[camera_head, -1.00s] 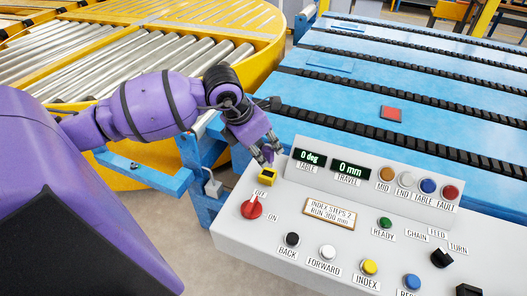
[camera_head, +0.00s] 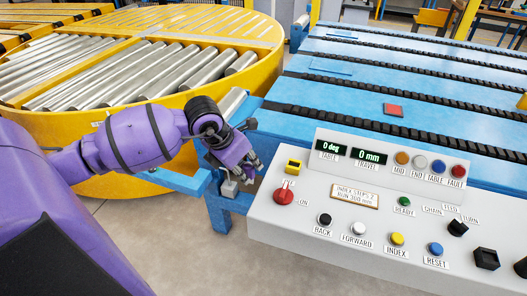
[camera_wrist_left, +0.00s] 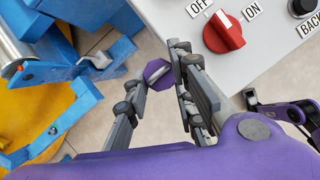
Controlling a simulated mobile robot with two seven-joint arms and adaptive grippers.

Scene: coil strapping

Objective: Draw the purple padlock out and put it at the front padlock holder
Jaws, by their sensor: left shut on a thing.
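The purple padlock (camera_wrist_left: 157,72) is between the fingertips of my left gripper (camera_wrist_left: 160,82) in the left wrist view. The gripper is shut on it, and the fingers cover part of it. In the head view my left gripper (camera_head: 246,168) is just left of the control panel, clear of the yellow holder. That yellow holder (camera_head: 293,166), with a dark opening, stands on the panel's left end above the red switch and looks empty. I cannot tell for sure which fitting is the front padlock holder.
The grey control panel (camera_head: 300,225) carries a red switch (camera_head: 284,192) and several buttons. A blue frame with a metal fitting (camera_wrist_left: 97,60) is left of my gripper in the wrist view. The yellow roller turntable (camera_head: 120,185) and blue chain conveyor (camera_head: 345,95) lie behind.

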